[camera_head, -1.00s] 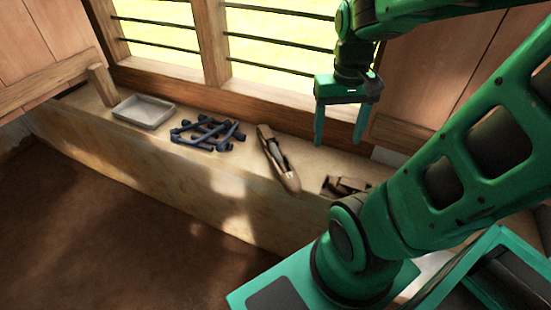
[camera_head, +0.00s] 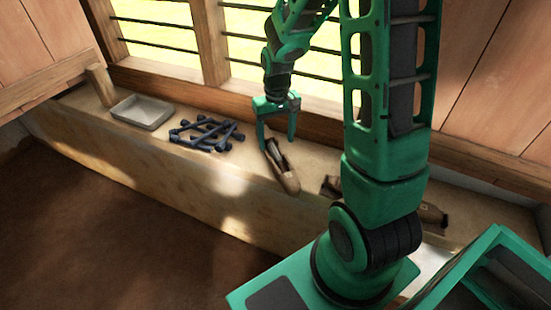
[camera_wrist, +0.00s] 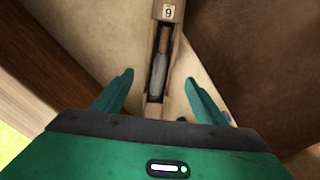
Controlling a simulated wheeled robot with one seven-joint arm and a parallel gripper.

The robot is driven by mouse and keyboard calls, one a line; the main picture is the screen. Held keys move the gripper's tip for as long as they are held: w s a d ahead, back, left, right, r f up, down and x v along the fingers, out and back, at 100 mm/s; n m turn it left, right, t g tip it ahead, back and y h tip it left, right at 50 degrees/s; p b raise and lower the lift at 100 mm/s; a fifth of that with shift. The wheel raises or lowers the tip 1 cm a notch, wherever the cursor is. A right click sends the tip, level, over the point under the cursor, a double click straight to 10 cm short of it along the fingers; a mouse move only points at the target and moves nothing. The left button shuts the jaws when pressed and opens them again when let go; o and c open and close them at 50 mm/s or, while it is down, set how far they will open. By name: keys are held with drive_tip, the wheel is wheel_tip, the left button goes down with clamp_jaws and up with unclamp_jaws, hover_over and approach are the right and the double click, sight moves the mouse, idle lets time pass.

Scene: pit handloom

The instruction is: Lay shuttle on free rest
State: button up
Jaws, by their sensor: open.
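A wooden shuttle (camera_head: 288,180) with a hollow middle lies on the ledge (camera_head: 236,187) below the window. In the wrist view the shuttle (camera_wrist: 165,42) shows a tag with a 9 and a pale bobbin in its slot. My gripper (camera_head: 277,146) is open and points down over the shuttle's far part. In the wrist view my fingers (camera_wrist: 159,78) stand either side of it, with gaps. A second wooden piece like a shuttle (camera_head: 432,214) lies farther right, partly hidden by my arm. A dark blue frame of crossed bars (camera_head: 207,134) lies left of the first shuttle; I cannot tell whether it is the rest.
A shallow grey tray (camera_head: 142,111) sits at the ledge's left, near an upright wooden post (camera_head: 101,86). The barred window and its wooden sill (camera_head: 180,86) stand behind the ledge. Bare ledge shows between the blue frame and the shuttle.

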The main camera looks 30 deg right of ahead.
sight(276, 154)
drive_tip(key=shift+f, duration=3.8)
drive_tip(key=c, duration=1.4)
drive_tip(key=shift+c, duration=0.2)
drive_tip(key=shift+r, duration=0.2)
